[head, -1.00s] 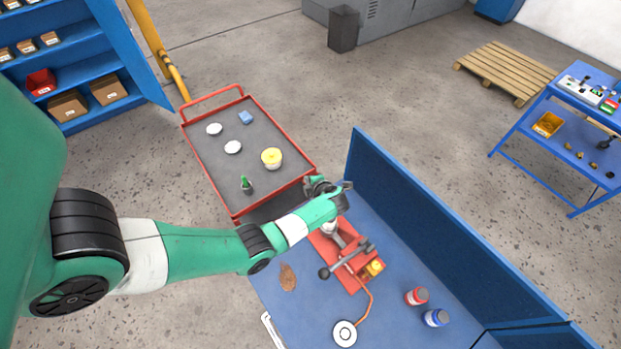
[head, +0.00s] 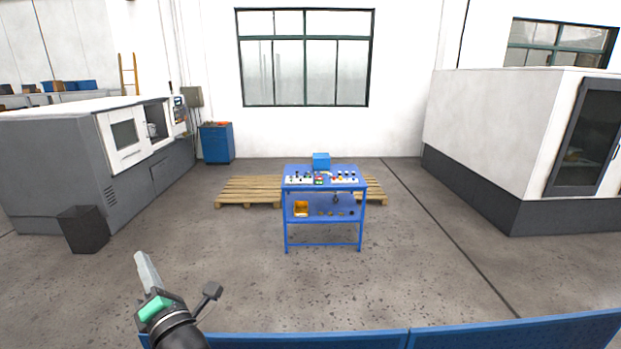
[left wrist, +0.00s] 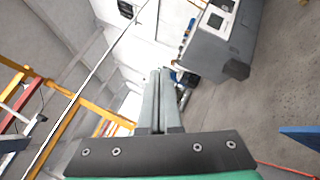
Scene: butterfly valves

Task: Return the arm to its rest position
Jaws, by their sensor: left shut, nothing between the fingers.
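My left gripper (head: 146,268) stands at the lower left of the head view, pointing up in front of the blue bench panel. Its two fingers are together and nothing is between them. In the left wrist view the fingers (left wrist: 158,100) lie side by side, pointing up toward the wall and ceiling. Most of the left arm is below the head picture. My right gripper is in neither view.
The blue panel (head: 500,331) runs along the bottom edge of the head view. A blue table (head: 322,246) with small parts stands ahead, with a wooden pallet (head: 250,190) behind it. A dark bin (head: 83,229) stands left. Open floor lies between.

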